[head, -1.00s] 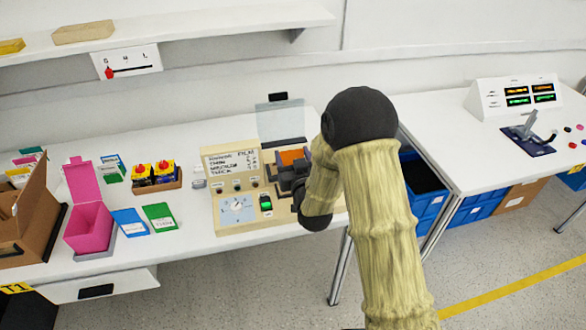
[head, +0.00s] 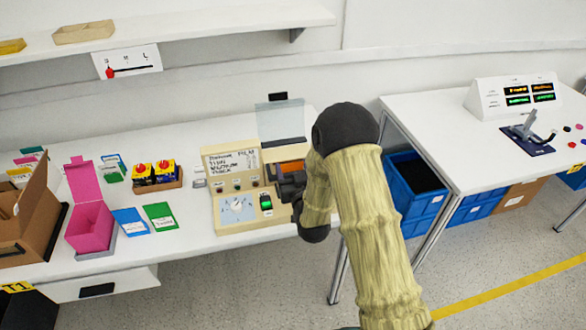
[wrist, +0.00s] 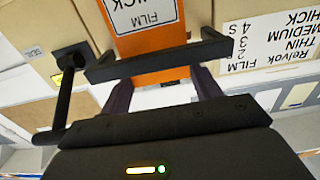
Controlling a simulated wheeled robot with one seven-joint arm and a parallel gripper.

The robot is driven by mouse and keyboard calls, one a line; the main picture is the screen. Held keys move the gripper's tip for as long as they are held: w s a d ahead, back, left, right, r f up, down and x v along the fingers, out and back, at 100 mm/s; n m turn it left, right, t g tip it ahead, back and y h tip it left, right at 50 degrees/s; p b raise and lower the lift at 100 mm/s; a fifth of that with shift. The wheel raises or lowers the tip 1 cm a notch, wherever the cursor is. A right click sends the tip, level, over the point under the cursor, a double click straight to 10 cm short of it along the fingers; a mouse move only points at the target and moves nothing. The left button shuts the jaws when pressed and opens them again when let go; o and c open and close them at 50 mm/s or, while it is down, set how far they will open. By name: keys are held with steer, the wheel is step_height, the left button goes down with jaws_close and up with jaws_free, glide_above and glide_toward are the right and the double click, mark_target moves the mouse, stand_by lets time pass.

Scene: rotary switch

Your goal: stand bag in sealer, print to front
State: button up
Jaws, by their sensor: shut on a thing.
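The orange bag (head: 291,166) shows at the right part of the beige sealer (head: 226,186), partly hidden behind my gripper (head: 284,184). In the wrist view the bag (wrist: 152,42) bears a white label (wrist: 143,14) reading FILM and THICK, upside down in that picture. My gripper (wrist: 158,62) is shut on the bag, its dark fingers at the bag's two sides. The bag's lower end is hidden, so I cannot tell whether it rests in the sealer. The sealer has a white rotary dial (head: 237,205) and a green-lit switch (head: 266,202) on its front.
A clear panel (head: 281,121) stands behind the sealer. A settings card (wrist: 272,42) with film names shows in the wrist view. To the left are a pink box (head: 90,220), flat blue and green packets (head: 159,216), and a cardboard box (head: 28,215). Blue bins (head: 415,185) stand at right.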

steer(key=shift+f, duration=0.15)
steer(key=o, duration=1.3)
steer(key=shift+c, duration=0.2)
steer(key=shift+s, duration=0.1)
steer(key=shift+s+d, duration=0.15)
steer(key=shift+s, duration=0.2)
steer(key=p+v, duration=0.1)
steer(key=v, duration=1)
steer(key=shift+r, duration=0.25)
